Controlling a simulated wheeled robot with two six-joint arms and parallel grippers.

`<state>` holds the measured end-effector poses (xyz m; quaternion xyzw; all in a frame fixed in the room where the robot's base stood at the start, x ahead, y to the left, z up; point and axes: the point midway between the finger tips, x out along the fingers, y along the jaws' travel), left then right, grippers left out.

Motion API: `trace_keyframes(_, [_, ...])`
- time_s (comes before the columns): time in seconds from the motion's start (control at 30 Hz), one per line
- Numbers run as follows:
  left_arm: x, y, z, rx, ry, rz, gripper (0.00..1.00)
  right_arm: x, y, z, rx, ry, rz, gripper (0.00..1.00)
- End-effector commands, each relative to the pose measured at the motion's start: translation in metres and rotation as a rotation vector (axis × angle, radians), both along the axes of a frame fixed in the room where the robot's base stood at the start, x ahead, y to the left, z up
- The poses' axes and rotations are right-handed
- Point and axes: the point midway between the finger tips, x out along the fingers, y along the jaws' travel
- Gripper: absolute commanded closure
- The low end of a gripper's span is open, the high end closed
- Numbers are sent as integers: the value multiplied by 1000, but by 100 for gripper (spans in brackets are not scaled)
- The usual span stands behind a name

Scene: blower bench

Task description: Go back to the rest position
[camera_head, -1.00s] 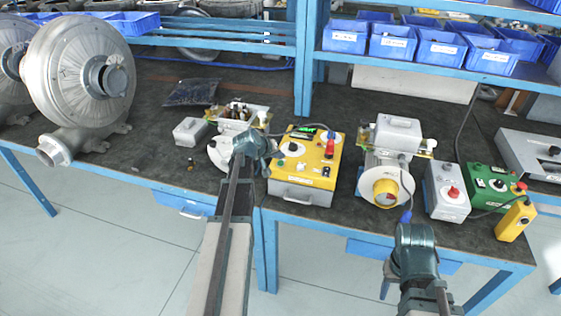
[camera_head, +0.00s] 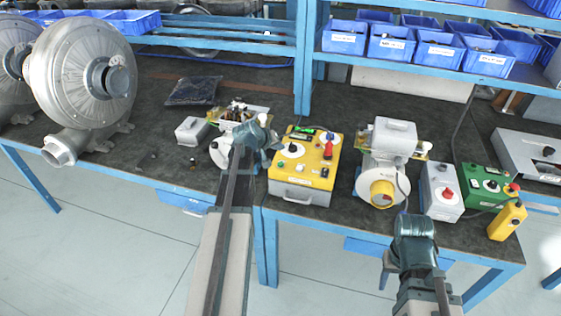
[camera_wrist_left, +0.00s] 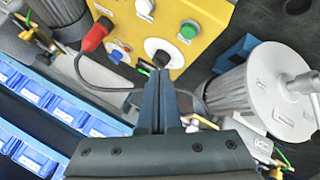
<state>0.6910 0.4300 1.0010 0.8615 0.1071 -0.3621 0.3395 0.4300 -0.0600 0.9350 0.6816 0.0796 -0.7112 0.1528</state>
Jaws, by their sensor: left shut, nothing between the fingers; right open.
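My left gripper shows in the left wrist view (camera_wrist_left: 158,95) with its two fingers pressed together and nothing between them. Its fingers point toward the yellow control box (camera_wrist_left: 205,25) and the black knob on it; I cannot tell the gap. In the head view my left gripper (camera_head: 259,135) is over the bench, just left of the yellow control box (camera_head: 303,172) and in front of a small motor unit. Its fingertips are hard to make out there. My right gripper (camera_head: 414,232) is at the bench's front edge, below the grey motor with the yellow cap; its fingers are mostly hidden.
A large grey blower (camera_head: 80,75) stands at the left of the bench (camera_head: 160,110). The motor with the yellow cap (camera_head: 382,190), a grey box with a red button (camera_head: 442,190) and a green control box (camera_head: 487,186) stand right. Blue bins (camera_head: 435,50) fill the shelf above. Open floor lies in front.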

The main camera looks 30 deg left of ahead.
Motion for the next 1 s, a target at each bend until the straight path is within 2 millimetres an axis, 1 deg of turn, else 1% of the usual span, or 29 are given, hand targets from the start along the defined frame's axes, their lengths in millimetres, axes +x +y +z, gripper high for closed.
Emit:
trace_keyframes(0.63, [0,0,-1,0,0,0,100,0,0,-1,0,0,0,50])
trace_keyframes(0.7, [-1,-6,-2,2,6,-10,100,0,0,-1,0,0,0,50])
trace_keyframes(0.77, [-2,-21,-5,7,23,-38,100,0,0,-1,0,0,0,50])
trace_keyframes(0.87, [-10,-68,-14,29,81,-126,100,0,0,-1,0,0,0,50])
trace_keyframes(0.9, [-16,-93,-19,42,116,-175,100,0,0,-1,0,0,0,50])
trace_keyframes(0.97, [-29,-135,-27,69,176,-261,100,0,0,-1,0,0,0,50])
trace_keyframes(1.0, [-40,-163,-33,90,218,-320,100,0,0,-1,0,0,0,50])
